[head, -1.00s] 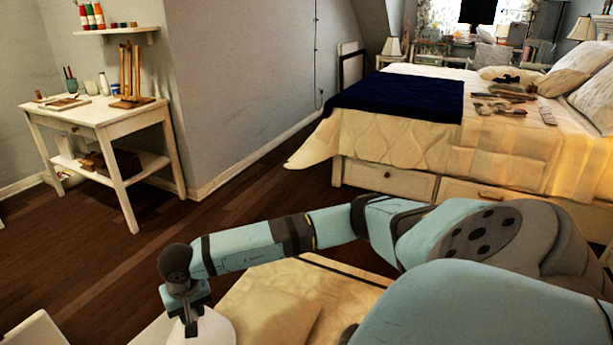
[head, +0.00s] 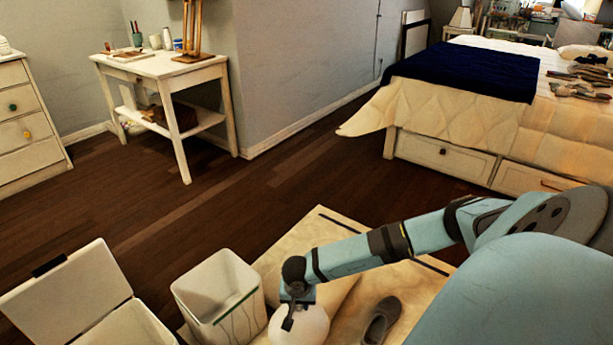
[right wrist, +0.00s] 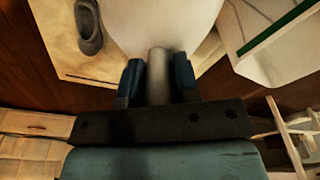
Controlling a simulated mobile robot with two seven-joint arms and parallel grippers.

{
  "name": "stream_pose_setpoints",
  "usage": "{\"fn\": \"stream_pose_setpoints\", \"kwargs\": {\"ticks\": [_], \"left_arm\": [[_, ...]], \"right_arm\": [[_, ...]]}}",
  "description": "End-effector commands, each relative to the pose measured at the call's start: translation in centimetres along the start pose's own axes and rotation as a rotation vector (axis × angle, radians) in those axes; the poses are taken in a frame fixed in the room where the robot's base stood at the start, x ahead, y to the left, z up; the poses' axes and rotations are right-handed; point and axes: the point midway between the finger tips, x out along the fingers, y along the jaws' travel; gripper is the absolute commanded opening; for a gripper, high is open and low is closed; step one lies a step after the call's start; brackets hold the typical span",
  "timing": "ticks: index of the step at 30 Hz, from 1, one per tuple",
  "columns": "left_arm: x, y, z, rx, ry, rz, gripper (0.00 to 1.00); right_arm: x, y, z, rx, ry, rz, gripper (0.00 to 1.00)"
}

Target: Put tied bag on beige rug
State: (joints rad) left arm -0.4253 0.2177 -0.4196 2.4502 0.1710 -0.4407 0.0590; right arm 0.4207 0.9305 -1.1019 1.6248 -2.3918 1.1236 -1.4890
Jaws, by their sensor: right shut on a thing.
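My right gripper (head: 288,319) is shut on the knotted neck of the white, rounded tied bag (head: 305,328). In the right wrist view the two blue fingers (right wrist: 158,82) pinch the neck, and the bag (right wrist: 165,22) bulges out beyond them. The beige rug (head: 335,228), with a dark stripe along its edge, lies on the wood floor at bottom centre of the head view. The bag appears in front of part of the rug; I cannot tell whether it touches it. My left gripper is not in view.
A white bin (head: 218,290) with a green-edged rim stands left of the bag. An open white box (head: 72,292) is further left. Dark floor (head: 200,215) is clear beyond.

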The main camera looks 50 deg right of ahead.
Motion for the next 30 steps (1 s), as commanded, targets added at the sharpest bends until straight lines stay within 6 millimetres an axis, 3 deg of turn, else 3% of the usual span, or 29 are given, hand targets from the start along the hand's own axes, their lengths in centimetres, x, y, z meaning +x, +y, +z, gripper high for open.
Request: {"fn": "stream_pose_setpoints", "kwargs": {"ticks": [1, 3, 9, 19, 26, 30], "left_arm": [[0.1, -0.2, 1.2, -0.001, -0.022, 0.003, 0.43], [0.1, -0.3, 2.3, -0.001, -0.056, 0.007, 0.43], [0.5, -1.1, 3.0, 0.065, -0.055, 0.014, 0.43], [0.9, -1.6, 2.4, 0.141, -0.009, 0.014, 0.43], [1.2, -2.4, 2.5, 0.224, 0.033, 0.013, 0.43], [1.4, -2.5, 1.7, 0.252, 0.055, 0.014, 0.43]], "right_arm": [[1.9, -0.1, 0.3, 0.001, -0.001, 0.0, 0.0], [3.7, -0.1, 0.5, 0.002, -0.002, 0.0, 0.0], [8.2, -0.1, 1.0, 0.001, -0.001, -0.001, 0.0], [10.7, -0.1, 1.3, 0.0, -0.001, -0.001, 0.0], [14.1, -0.1, 1.7, 0.0, -0.001, 0.0, 0.0], [14.2, -0.1, 1.7, 0.0, 0.001, -0.001, 0.0]]}}
